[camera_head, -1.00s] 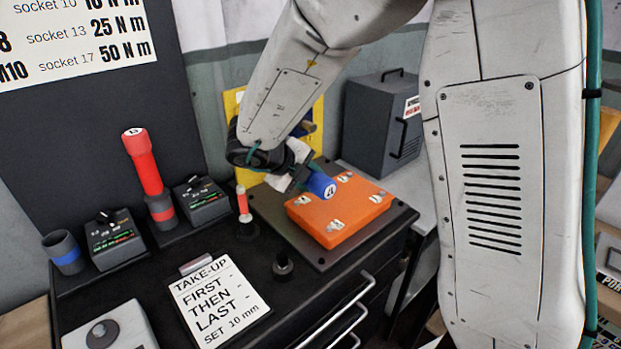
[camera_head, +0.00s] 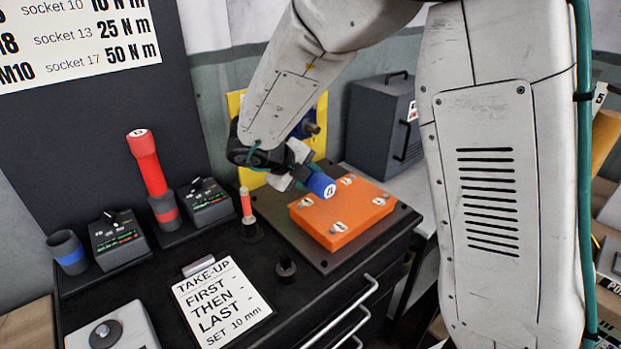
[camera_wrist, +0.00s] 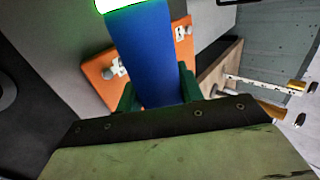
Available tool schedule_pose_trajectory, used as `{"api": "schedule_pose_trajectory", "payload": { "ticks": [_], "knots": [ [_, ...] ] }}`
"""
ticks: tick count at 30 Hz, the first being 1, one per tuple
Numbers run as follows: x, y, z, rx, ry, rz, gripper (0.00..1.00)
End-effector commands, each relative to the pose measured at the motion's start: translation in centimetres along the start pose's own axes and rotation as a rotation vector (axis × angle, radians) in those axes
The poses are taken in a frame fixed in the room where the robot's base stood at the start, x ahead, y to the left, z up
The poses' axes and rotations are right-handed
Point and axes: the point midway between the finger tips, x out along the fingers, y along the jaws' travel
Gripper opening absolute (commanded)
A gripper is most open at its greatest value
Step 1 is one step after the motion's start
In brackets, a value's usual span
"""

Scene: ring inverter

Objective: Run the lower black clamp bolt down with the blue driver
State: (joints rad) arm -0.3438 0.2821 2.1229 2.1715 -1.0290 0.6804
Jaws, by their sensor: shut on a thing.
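The driver's pale, numbered end faces the head camera. In the wrist view the blue driver (camera_wrist: 152,55) stands between the green fingers of my gripper (camera_wrist: 158,92), its bright green-rimmed end cut off at the top. A dark blue part with a round knob (camera_head: 310,128) shows behind my wrist, by the yellow panel (camera_head: 316,108). I cannot pick out the lower black clamp bolt; my arm may hide it.
The orange block (camera_head: 345,215) with silver fittings lies on a dark plate (camera_head: 390,232) on the cabinet. A red driver (camera_head: 148,170) stands in a holder at left, near control boxes (camera_head: 117,235).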

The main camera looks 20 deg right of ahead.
Motion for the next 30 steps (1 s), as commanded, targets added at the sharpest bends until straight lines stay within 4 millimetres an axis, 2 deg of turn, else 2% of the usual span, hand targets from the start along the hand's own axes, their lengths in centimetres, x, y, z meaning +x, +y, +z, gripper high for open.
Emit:
{"api": "schedule_pose_trajectory", "payload": {
  "ticks": [30],
  "knots": [
    [-0.1,-0.1,1.2,0.003,-0.004,-0.001,0.04]
  ]
}}
